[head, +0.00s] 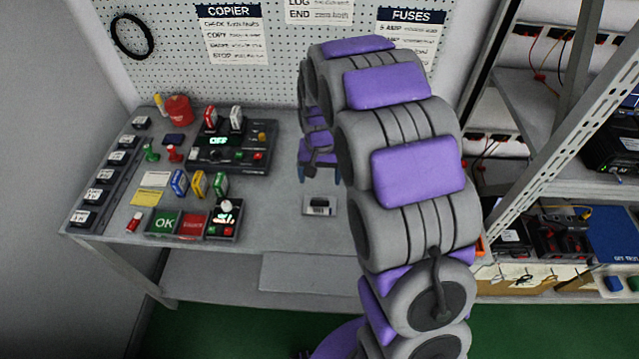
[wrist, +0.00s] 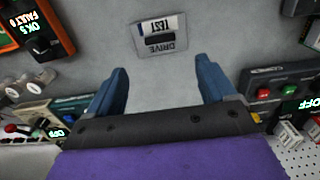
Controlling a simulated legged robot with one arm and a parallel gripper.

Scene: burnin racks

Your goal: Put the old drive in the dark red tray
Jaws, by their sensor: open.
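The dark red tray (head: 192,226) lies on the bench at front left, between the green OK tray (head: 163,223) and a small dark device. Its printed label shows, and I see no drive in it. I cannot tell which item is the old drive. Red (head: 210,118) and white (head: 236,119) drive-like blocks stand at the back of the black copier (head: 238,157). My gripper (head: 319,172) is open over the bench, its blue fingers apart with nothing between them. In the wrist view, a grey plate (wrist: 161,36) marked TEST DRIVE, with a dark slot, lies ahead of the fingertips.
Blue, yellow and green blocks (head: 199,184) stand in front of the copier. A lit device (head: 224,219) stands right of the dark red tray. A metal rack (head: 570,100) stands at right. The bench's right front is clear.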

